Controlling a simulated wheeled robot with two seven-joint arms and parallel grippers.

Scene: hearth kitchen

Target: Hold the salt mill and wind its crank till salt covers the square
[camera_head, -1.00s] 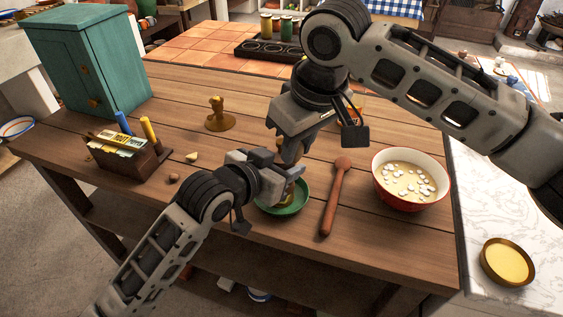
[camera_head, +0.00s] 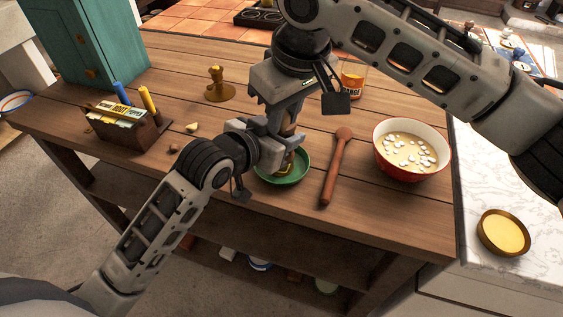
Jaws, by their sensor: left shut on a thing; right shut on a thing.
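The salt mill (camera_head: 288,129) is mostly hidden between my two grippers; only a small brown part shows. My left gripper (camera_head: 277,152) is shut on the mill low down, just over a green dish (camera_head: 302,172). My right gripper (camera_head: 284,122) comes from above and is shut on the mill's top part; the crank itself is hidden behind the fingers. A small yellow-brown piece shows at the dish under the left gripper; I cannot tell if it is the square. No salt can be made out.
A wooden spoon (camera_head: 336,168) and a red bowl (camera_head: 411,167) of pale liquid lie right of the dish. A brass stand (camera_head: 219,87), a card box (camera_head: 124,130) and a teal cabinet (camera_head: 88,40) are left. An orange-labelled glass (camera_head: 352,80) stands behind the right gripper.

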